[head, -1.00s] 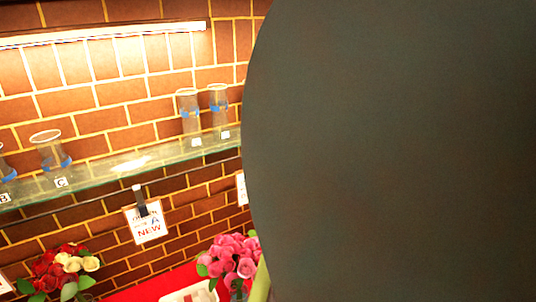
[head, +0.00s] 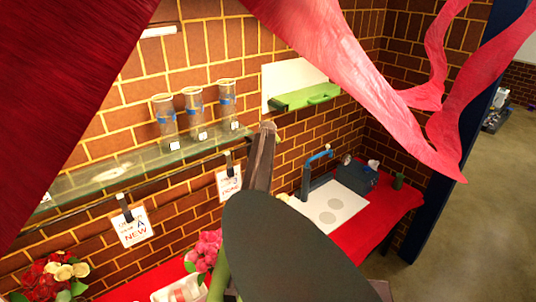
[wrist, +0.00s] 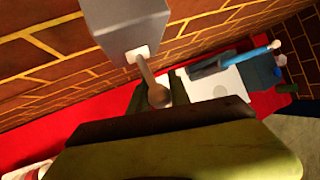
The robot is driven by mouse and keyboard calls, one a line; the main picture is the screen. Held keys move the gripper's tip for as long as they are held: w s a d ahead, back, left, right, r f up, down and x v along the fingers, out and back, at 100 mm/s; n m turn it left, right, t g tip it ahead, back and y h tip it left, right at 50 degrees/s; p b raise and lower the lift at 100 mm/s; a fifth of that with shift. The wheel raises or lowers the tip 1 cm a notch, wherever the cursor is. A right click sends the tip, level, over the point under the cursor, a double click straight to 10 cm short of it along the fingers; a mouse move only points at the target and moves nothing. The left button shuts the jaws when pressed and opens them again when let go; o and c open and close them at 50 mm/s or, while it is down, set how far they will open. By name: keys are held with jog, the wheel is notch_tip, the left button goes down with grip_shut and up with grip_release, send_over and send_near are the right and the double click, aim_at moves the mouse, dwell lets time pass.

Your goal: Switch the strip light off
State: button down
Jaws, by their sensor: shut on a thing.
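The strip light (head: 158,32) shows as a short pale piece on the brick wall at the upper left of the head view; red material covers the rest. The wall around it looks dim, with no strong glow. In the wrist view a grey box (wrist: 118,22) with a white square holds a brown switch lever (wrist: 146,72) with a rounded end. My gripper (wrist: 160,92) is shut on the lever's rounded end, with dark fingers on both sides. In the head view my arm hides the fingertips, and I cannot make out the box.
A glass shelf (head: 82,187) carries several glasses. Below are a red table (head: 378,207) with a white board (head: 335,208), a blue-armed device (head: 318,158) and flowers (head: 45,280). Red streamers (head: 330,50) hang close to the camera. Open floor lies at the right.

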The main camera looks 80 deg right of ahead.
jog(key=shift+w+d+r, duration=0.2)
jog(key=shift+w, duration=0.15)
jog(key=c, duration=1.2)
grip_release()
jog(key=shift+s, duration=0.15)
jog(key=shift+s, duration=0.1)
